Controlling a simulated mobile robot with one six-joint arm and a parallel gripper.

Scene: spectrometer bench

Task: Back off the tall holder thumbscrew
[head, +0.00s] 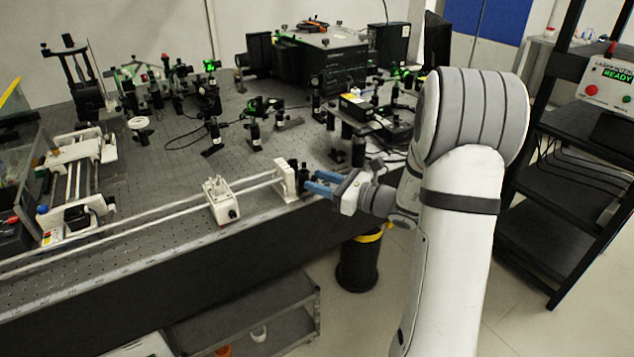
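My gripper (316,182) is at the front right edge of the optical table, with two blue fingers pointing left. The fingers show a little apart, one above the other in the picture. Their tips are beside small dark upright parts (303,172) at the right side of a white holder block (285,180), which stands at the end of two pale rails. I cannot tell which dark part is the tall holder's thumbscrew. It is too small to see whether the tips touch it or anything is between them.
A white carriage (221,200) sits on the rails to the left. Several black optic mounts (253,133) and a large black box (318,60) stand farther back on the perforated table (160,170). A black bin (359,262) is on the floor below, and a dark shelf rack (565,190) is at right.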

